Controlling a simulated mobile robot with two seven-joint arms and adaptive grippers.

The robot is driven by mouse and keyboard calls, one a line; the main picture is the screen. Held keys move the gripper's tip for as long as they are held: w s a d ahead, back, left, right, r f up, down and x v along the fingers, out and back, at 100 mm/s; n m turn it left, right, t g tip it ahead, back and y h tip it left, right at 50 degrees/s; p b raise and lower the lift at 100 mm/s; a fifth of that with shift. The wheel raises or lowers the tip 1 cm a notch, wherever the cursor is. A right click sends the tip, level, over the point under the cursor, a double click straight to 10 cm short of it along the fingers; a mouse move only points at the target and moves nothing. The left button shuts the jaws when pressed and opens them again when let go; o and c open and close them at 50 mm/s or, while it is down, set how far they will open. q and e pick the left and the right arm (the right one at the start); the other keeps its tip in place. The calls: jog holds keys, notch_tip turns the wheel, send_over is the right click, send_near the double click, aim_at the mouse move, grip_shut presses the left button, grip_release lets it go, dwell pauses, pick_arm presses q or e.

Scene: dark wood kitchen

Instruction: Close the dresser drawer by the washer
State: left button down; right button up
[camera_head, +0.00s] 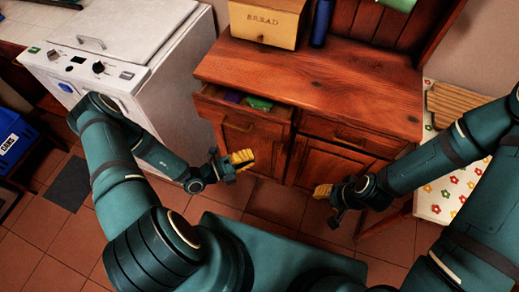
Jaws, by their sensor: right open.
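The dresser (310,85) is reddish wood and stands beside the white washer (125,50). Its left drawer (265,133), nearer the washer, is pulled out, and purple and green items show inside. The right drawer (340,133) looks shut. My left gripper (243,159), with yellow fingertips, is in front of and below the open drawer's front, seemingly apart from it. Whether its fingers are open is unclear. My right gripper (323,191) is open, low in front of the dresser's right cupboard door, with nothing visible in it.
A bread box (265,20) and a dark blue bottle (321,22) stand on the dresser top. A flower-patterned table (450,190) is at the right. A blue crate (14,140) is at the far left. Tiled floor is clear before the dresser.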

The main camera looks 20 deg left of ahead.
aim_at(286, 135)
pick_arm(q)
jog(key=shift+w+d+b, duration=0.2)
jog(key=shift+w+d, duration=0.85)
jog(key=shift+w, duration=0.6)
jog(key=shift+w+d+b, duration=0.2)
jog(key=shift+w+d, duration=0.9)
jog(key=shift+w, duration=0.5)
jog(key=shift+w+d+b, duration=0.2)
jog(key=shift+w+d, duration=0.85)
jog(key=shift+w, duration=0.6)
jog(key=w+b, duration=0.2)
jog(key=w, duration=0.5)
jog(key=shift+w+d+f+b, duration=0.1)
jog(key=shift+w+f+b, duration=0.05)
jog(key=shift+b, duration=0.15)
jog(key=shift+w, duration=0.3)
jog(key=shift+w+r, duration=0.1)
jog(key=shift+r, duration=0.1)
